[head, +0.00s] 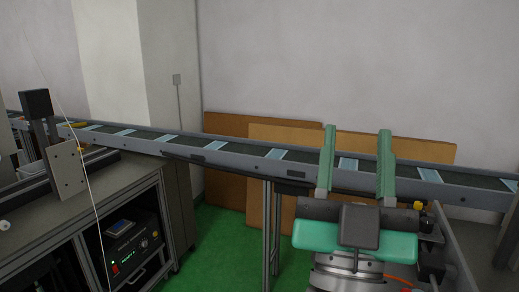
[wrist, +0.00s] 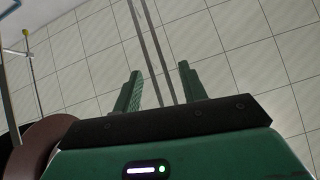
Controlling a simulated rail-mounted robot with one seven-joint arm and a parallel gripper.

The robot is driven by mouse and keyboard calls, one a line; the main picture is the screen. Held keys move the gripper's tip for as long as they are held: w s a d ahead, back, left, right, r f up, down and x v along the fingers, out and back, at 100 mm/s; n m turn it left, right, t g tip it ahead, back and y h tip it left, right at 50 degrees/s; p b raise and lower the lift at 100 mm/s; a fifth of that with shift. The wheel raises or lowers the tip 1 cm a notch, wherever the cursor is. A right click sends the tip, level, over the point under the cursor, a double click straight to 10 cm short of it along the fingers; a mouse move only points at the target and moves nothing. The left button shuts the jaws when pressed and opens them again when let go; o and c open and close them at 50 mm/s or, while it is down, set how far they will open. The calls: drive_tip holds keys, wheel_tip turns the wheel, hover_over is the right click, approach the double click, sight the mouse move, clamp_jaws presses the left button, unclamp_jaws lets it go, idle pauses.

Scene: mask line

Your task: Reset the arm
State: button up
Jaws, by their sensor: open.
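My gripper (head: 357,145) shows in the head view at the lower right, with two green fingers pointing up and spread wide apart. Nothing is between the fingers. In the head view they stand in front of the conveyor belt and overlap it in the picture. The wrist view shows the same open gripper (wrist: 157,82), its green fingers apart, against a pale tiled surface with dark grid lines.
A long conveyor (head: 225,148) carries several light-blue masks (head: 276,154) in a row. A workbench (head: 100,192) with a black-fronted control box (head: 132,245) stands at the left. Brown boards (head: 228,125) lean on the wall behind. Green floor (head: 222,240) is open between bench and gripper.

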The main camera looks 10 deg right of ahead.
drive_tip(key=s+a+r+n+g+y+p, duration=0.1)
drive_tip(key=s+a+n+y+p, duration=0.1)
drive_tip(key=s+a+y, duration=0.4)
drive_tip(key=s+a+n+g+y+p, duration=0.1)
drive_tip(key=s+a+n+y+p, duration=0.2)
drive_tip(key=a, duration=0.5)
wheel_tip(320, 180, up, 36)
drive_tip(key=y+p, duration=0.1)
drive_tip(key=p, duration=3.4)
drive_tip(key=shift+r+m+t+y, duration=0.25)
drive_tip(key=shift+m+t+y, duration=0.05)
